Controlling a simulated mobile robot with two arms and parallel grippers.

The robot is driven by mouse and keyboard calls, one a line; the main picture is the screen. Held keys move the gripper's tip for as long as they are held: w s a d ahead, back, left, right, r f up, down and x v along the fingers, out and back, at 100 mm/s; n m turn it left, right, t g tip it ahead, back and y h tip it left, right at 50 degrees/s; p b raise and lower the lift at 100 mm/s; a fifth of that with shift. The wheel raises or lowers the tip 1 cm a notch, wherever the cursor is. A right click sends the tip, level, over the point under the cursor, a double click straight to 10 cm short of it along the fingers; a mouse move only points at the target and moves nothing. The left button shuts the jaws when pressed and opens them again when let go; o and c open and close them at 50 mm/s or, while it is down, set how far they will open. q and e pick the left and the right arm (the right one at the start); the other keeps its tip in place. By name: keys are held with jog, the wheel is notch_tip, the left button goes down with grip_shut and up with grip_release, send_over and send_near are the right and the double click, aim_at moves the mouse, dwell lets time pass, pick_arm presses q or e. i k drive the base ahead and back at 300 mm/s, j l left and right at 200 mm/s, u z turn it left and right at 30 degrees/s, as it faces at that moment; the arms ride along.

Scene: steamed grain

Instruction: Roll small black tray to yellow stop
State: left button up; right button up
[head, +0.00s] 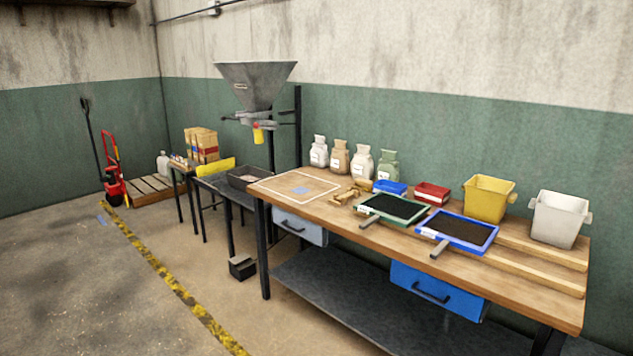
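A small black tray (236,179) sits on a low dark stand (229,191) left of the wooden workbench, near the bench's left end. A yellow upright plate (214,168), which looks like the yellow stop, stands at the back left of the same stand. The tray is to the right of this plate, with a short gap between them. The inside of the tray looks dark and grainy, but it is too small to tell what is in it. Neither of my grippers shows in the head view.
A grey hopper (256,87) with a yellow spout part hangs above the stand. The workbench (325,207) carries framed screens, several bags and two buckets. A small dark box (242,267) is on the floor by the bench. Open floor lies left of the yellow-black line (165,275).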

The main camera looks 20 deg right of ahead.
aim_at(250, 180)
jog(key=z, duration=0.15)
jog(key=i+j+u, duration=0.4)
jog(key=i, duration=0.55)
jog(key=i+u, duration=0.45)
jog(key=i, duration=0.55)
jog(key=i+z, duration=0.1)
jog(key=i, duration=0.4)
jog(key=i+j+z, duration=0.15)
jog(key=i, duration=0.4)
jog(key=i+j+z, duration=0.1)
jog(key=i, duration=0.4)
jog(key=i+j+z, duration=0.1)
jog(key=i+j, duration=0.15)
jog(key=i, duration=0.25)
